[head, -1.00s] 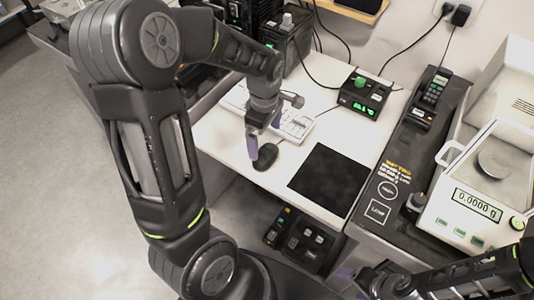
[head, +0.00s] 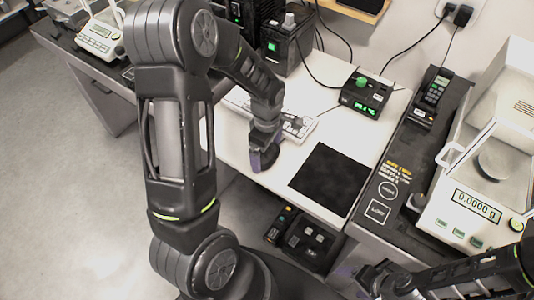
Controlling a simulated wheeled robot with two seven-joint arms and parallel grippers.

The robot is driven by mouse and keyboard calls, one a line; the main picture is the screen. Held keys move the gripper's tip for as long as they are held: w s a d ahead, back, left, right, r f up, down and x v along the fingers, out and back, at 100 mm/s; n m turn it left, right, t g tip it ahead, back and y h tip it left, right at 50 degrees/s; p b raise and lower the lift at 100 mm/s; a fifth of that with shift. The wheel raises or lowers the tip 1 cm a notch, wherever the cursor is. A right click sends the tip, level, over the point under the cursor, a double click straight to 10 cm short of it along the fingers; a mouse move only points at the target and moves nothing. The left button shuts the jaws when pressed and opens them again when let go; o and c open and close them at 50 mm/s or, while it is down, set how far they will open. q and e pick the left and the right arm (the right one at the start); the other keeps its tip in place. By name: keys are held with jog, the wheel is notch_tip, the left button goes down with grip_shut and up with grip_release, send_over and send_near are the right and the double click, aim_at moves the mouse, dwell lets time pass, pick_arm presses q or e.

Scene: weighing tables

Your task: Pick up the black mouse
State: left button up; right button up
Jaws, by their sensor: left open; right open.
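My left gripper (head: 264,158) is open and low over the white table (head: 222,150), left of the black mouse pad (head: 330,178). Its purple fingers are at the spot where the black mouse lies. The mouse is hidden or nearly hidden by the fingers, so I cannot tell whether they touch it. My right gripper (head: 358,281) is at the bottom edge of the view, open and empty, well away from the mouse.
A white keyboard (head: 299,131) lies behind my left gripper, partly covered by my arm. A black box with a green display (head: 364,96) stands farther back. A balance (head: 476,205) stands on the right table. A black device (head: 300,240) sits below the white table.

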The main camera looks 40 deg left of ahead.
aim_at(267, 152)
pick_arm(q)
jog(key=shift+f, duration=0.15)
jog(key=shift+c, duration=0.2)
dwell(0.3)
jog(key=c, duration=1.2)
jog(key=shift+o, duration=0.2)
notch_tip(267, 152, up, 10)
dwell(0.4)
